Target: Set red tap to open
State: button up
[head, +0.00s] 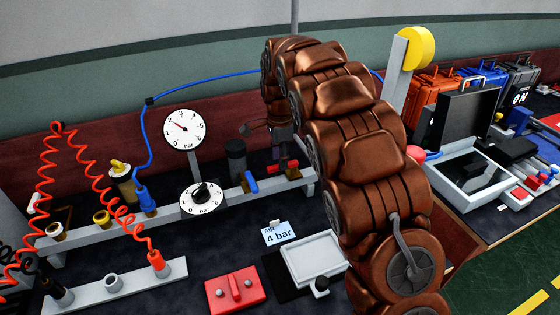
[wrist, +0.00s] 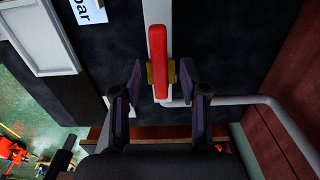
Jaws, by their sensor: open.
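The red tap has a long red handle (wrist: 157,52) on a brass body (wrist: 160,78) in the wrist view. The handle lies along the grey rail, pointing up in the picture. My gripper (wrist: 160,73) is open, with one dark finger on each side of the tap's brass body and a gap to each. In the head view, my gripper (head: 281,140) points down above the right part of the rail. Small red parts of the tap (head: 293,164) show below it, partly hidden by my fingers.
A blue tap (head: 250,183) stands on the rail (head: 228,200), left of the red one. A pressure gauge (head: 184,129), a dial (head: 203,198) and coiled red hoses (head: 92,160) are farther left. An "AIR 4 bar" card (head: 280,234) and grey tray (head: 313,258) lie in front.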

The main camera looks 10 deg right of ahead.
notch_tip(320, 180, up, 10)
jog(key=shift+r, duration=0.15)
dwell(0.3)
jog(key=s+d+r+n+g+p, duration=0.2)
jog(key=s+n, duration=0.6)
jog(key=s, duration=1.4)
jog(key=s+f+n+p, duration=0.2)
jog(key=s+n, duration=0.2)
jog(key=s, duration=0.6)
jog(key=s+f+n+p, duration=0.1)
jog(key=s+n, duration=0.3)
jog(key=s, duration=0.7)
jog(key=shift+a+f+n+p, duration=0.4)
jog(key=shift+f, duration=0.15)
jog(key=shift+s, duration=0.1)
